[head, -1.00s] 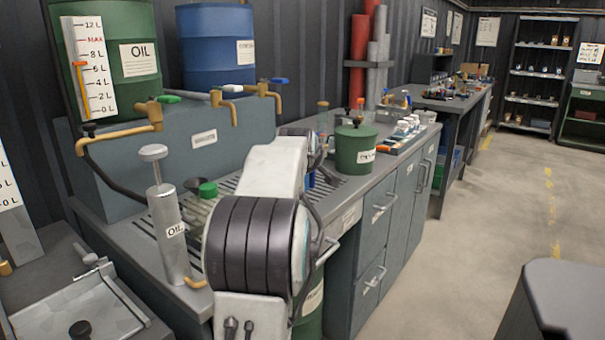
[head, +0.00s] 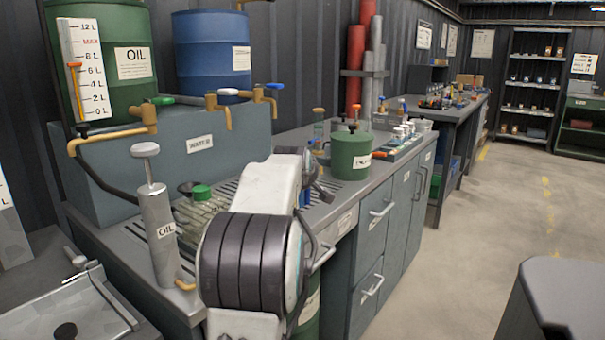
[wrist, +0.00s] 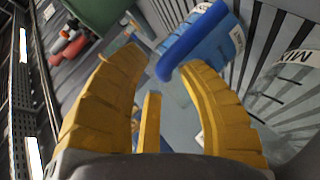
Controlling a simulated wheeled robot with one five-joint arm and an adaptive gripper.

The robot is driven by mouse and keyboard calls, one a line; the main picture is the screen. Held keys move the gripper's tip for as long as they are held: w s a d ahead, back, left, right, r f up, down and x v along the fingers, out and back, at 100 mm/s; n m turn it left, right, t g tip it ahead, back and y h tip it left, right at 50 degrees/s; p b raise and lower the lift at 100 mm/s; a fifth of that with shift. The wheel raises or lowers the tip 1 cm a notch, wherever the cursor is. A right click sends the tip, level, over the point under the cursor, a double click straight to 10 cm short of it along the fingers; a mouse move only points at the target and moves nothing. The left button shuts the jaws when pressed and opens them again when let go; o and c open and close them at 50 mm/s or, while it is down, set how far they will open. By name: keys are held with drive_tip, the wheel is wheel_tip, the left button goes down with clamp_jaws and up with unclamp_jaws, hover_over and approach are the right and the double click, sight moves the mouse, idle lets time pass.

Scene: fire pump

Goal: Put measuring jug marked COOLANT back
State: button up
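In the wrist view a blue object (wrist: 205,35) with a white label lies at the tips of my yellow fingers. The label is too small to read, so I cannot tell whether it is the COOLANT jug. My gripper (wrist: 158,65) is open, and a blue bar-like part of the object reaches between the fingertips, with a gap on the left finger's side. In the head view a small blue piece (head: 304,198) shows beside my arm over the grated bench top; my arm hides most of the gripper there.
The grey bench (head: 345,205) carries a grated drain, a silver OIL pump can (head: 158,235), a green lidded pot (head: 350,155) and small bottles. Green OIL (head: 105,60) and blue (head: 210,50) drums stand behind, with taps over the bench.

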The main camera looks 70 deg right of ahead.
drive_tip(key=shift+r, duration=0.1)
drive_tip(key=shift+r, duration=0.15)
drive_tip(key=p+v, duration=0.4)
drive_tip(key=v, duration=0.8)
idle(0.6)
